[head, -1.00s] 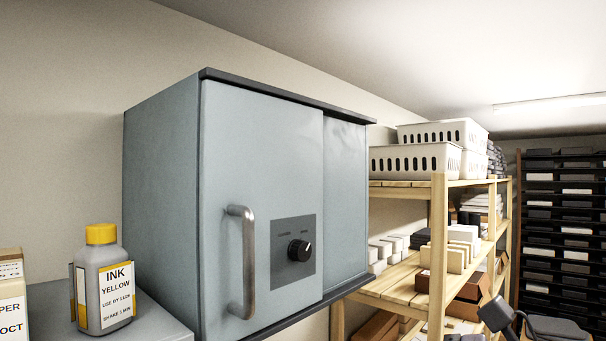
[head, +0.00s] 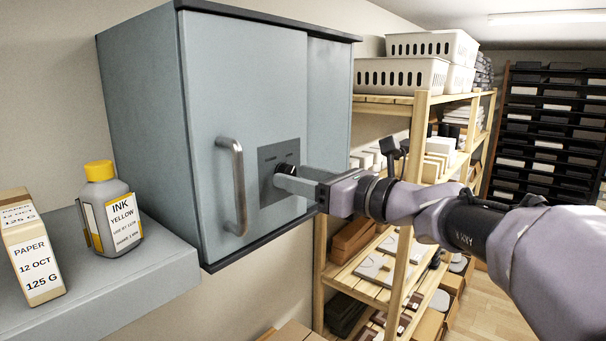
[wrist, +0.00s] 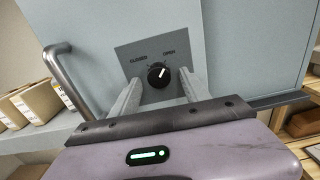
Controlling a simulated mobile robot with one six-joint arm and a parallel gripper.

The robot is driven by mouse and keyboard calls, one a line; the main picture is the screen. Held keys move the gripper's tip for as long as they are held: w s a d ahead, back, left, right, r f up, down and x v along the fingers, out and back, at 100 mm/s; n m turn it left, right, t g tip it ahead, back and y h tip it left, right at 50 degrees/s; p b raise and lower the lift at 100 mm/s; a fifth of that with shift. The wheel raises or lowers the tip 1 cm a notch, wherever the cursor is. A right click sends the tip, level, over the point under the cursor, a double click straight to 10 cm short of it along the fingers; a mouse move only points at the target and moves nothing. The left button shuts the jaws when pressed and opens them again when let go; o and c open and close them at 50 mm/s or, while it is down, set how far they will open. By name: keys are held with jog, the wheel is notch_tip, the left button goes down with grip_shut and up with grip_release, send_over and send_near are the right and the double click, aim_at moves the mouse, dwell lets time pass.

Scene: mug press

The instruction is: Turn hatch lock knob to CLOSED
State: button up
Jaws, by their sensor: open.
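The lock knob (wrist: 157,75) is small, round and black with a white pointer line. It sits on a dark grey plate (wrist: 128,56) on the hatch door (head: 210,95), with CLOSED printed at upper left and OPEN at upper right. The pointer tilts up and right, toward OPEN. In the wrist view, my gripper (wrist: 159,79) is open, with one pale finger on each side of the knob; I cannot tell whether they touch it. In the head view, my gripper (head: 281,183) reaches the plate from the right and partly hides the knob (head: 287,168).
A metal handle (head: 237,188) stands out from the door left of the plate. At left, a yellow-capped ink bottle (head: 116,212) and a paper box (head: 32,245) stand on a grey ledge (head: 120,290). Wooden shelving (head: 414,140) with white baskets (head: 400,76) is at right.

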jog(key=shift+a, duration=0.1)
grip_shut()
jog(key=shift+f+n+b, duration=0.1)
jog(key=shift+n+b, duration=0.2)
jog(key=shift+b, duration=0.2)
jog(key=shift+n+b, duration=7.25)
jog(key=shift+n, duration=0.35)
